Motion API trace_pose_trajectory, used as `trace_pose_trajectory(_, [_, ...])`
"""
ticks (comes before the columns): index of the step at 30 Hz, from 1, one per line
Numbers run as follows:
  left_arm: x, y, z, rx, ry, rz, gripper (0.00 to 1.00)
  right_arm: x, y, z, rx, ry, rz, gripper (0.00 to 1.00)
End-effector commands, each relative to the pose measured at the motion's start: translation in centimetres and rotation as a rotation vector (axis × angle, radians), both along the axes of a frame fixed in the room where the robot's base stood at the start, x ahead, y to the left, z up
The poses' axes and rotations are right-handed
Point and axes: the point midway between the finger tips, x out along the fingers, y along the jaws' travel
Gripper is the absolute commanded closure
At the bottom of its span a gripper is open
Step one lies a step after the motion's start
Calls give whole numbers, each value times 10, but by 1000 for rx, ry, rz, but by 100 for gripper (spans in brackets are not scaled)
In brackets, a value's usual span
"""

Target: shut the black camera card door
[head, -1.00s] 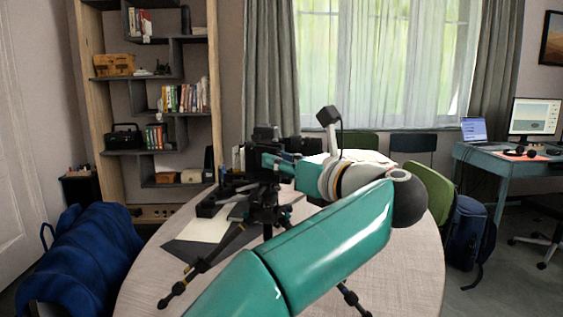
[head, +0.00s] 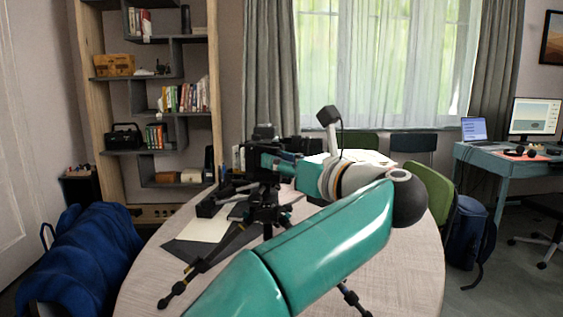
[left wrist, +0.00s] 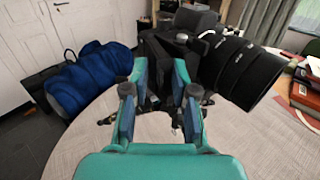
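The black camera (head: 264,131) stands on a tripod (head: 268,213) on the round table. In the left wrist view the camera body (left wrist: 190,20) is just beyond my fingers, with its long black lens (left wrist: 240,70) pointing to the lower right. My left gripper (head: 264,159) is beside the camera and hides part of it in the head view. In the left wrist view the left gripper (left wrist: 160,72) has its two fingers apart with nothing clearly held between them. I cannot make out the card door or its angle. My right gripper is not in view.
The round wooden table (head: 400,270) carries papers (head: 205,228) under the tripod, whose legs spread over it. A blue chair or bag (head: 85,260) stands at the left and a green chair (head: 428,190) at the right. Books (left wrist: 305,95) lie near the lens side.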

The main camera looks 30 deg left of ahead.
Motion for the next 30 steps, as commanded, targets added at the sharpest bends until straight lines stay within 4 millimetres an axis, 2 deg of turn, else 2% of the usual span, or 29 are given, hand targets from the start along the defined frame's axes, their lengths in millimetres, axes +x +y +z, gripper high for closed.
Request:
trace_pose_trajectory(10, [0,-1,-1,0,2,-1,69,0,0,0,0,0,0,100])
trace_pose_trajectory(14, [-2,-7,-1,0,2,-2,69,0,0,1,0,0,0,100])
trace_pose_trajectory(24, [-19,-50,-2,0,1,-3,69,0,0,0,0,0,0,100])
trace_pose_trajectory(30, [-27,-69,-2,0,1,-2,69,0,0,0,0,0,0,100])
